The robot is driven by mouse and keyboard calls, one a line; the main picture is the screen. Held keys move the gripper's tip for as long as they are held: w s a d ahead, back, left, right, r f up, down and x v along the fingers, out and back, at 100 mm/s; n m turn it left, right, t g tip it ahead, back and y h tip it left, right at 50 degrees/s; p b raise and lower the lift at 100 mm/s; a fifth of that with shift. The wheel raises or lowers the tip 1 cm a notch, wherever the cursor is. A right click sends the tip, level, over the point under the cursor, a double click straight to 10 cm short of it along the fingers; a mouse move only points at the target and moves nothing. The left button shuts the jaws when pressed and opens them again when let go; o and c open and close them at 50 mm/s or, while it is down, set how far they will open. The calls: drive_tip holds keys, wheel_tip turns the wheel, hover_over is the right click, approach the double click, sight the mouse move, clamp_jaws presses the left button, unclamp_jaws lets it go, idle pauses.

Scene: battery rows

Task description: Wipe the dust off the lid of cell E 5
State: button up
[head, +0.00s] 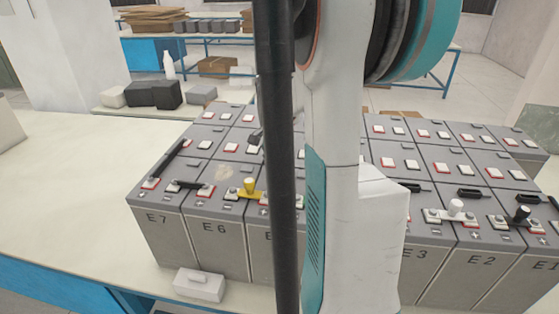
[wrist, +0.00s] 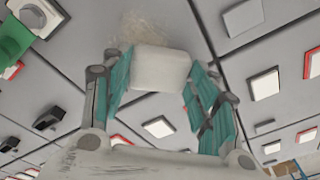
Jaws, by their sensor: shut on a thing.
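My gripper (wrist: 150,68) is shut on a white block-shaped pad (wrist: 160,72), held between its teal fingers. In the wrist view a pale, speckled dust patch (wrist: 148,28) lies on a grey cell lid (wrist: 85,25), right beside and partly behind the pad. I cannot tell whether the pad touches the lid. In the head view my arm and a dark post cover most of cell E 5, and my gripper is hidden. Its label is cut off after the E, just right of cell E 6 (head: 215,228).
A yellow-capped connector (head: 248,187) stands near the front of the cells, and a green cap (wrist: 14,40) shows in the wrist view. A small white box (head: 200,285) stands before E 6. The table's left (head: 70,190) is clear.

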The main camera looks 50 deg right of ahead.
drive_tip(key=shift+s+a+r, duration=0.1)
drive_tip(key=shift+s+a, duration=0.25)
drive_tip(key=shift+a, duration=0.3)
drive_tip(key=shift+s+a+f, duration=0.1)
drive_tip(key=shift+s+a, duration=0.25)
drive_tip(key=shift+a, duration=0.35)
drive_tip(key=shift+s+a+r, duration=0.1)
drive_tip(key=shift+s+a, duration=0.25)
drive_tip(key=shift+a, duration=0.3)
drive_tip(key=shift+s+a+f, duration=0.15)
drive_tip(key=shift+s+a, duration=0.3)
drive_tip(key=shift+a, duration=0.25)
drive_tip(key=shift+s+a+f, duration=0.15)
drive_tip(key=shift+s+a, duration=0.25)
drive_tip(key=shift+a, duration=0.3)
drive_tip(key=shift+w+r+p, duration=0.1)
drive_tip(key=shift+r+p, duration=0.5)
drive_tip(key=shift+p, duration=0.1)
drive_tip(key=r+p, duration=0.1)
drive_tip(key=a+r, duration=0.1)
drive_tip(key=shift+r+p, duration=0.35)
drive_tip(key=shift+d+r+p, duration=0.4)
drive_tip(key=shift+r+p, duration=0.1)
drive_tip(key=shift+r, duration=0.15)
drive_tip(key=shift+r+p, duration=0.3)
drive_tip(key=shift+r, duration=0.25)
